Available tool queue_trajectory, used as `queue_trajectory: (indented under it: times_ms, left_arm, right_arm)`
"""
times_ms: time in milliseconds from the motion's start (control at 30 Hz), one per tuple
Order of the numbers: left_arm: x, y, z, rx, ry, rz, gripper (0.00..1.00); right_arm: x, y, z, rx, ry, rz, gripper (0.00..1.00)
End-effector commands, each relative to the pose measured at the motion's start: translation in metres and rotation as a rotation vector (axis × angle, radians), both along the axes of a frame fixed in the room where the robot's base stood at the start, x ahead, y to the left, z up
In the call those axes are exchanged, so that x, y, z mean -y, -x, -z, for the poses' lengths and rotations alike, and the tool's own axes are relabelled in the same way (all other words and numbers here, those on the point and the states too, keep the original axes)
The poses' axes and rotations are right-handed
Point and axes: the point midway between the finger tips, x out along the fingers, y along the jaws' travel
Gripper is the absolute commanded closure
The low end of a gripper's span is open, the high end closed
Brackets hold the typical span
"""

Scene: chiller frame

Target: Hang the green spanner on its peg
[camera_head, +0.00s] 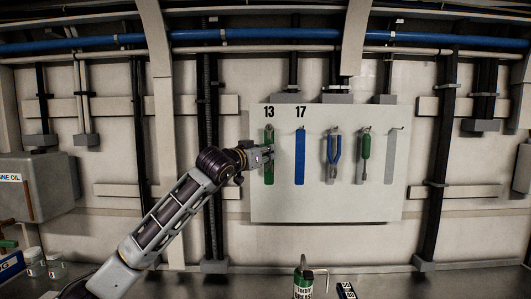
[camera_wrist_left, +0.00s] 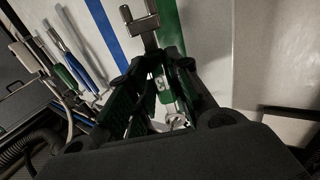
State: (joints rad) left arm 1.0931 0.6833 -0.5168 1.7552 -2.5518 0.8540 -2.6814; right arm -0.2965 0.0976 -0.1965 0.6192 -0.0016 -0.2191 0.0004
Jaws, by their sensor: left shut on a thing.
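The green spanner (camera_wrist_left: 163,88) is between the fingers of my left gripper (camera_wrist_left: 163,92), which is shut on it. In the wrist view its grey open jaw (camera_wrist_left: 142,20) points away from the hand, and a ring-like metal end shows near the palm. In the head view my left gripper (camera_head: 268,155) is in front of the green strip (camera_head: 269,175) under the number 13. The 13 peg (camera_head: 269,128) is above the gripper. I cannot tell whether the spanner touches the board. My right gripper is not in view.
The pale board (camera_head: 290,208) also has a blue strip (camera_head: 300,160) under 17, blue pliers (camera_head: 334,148), a green-handled tool (camera_head: 365,145) and a bare grey outline (camera_head: 390,158). Below stand a green-and-white can (camera_head: 303,283) and a dark labelled item (camera_head: 346,290).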

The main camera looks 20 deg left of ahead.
Motion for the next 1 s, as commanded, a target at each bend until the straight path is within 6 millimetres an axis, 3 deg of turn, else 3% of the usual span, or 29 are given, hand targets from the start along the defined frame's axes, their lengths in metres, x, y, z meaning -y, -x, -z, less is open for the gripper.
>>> queue_trajectory:
  times_ms: [933,967,1000]
  left_arm:
    - [-0.0020,-0.0056,0.0026,0.002,0.001,0.000,1.00]
    - [-0.0020,-0.0056,0.0026,0.002,0.001,0.000,0.77]
    - [-0.0020,-0.0056,0.0026,0.002,0.001,0.000,0.72]
  right_arm:
    - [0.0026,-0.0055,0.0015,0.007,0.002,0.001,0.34]
    - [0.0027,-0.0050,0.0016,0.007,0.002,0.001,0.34]
    - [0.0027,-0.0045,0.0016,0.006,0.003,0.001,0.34]
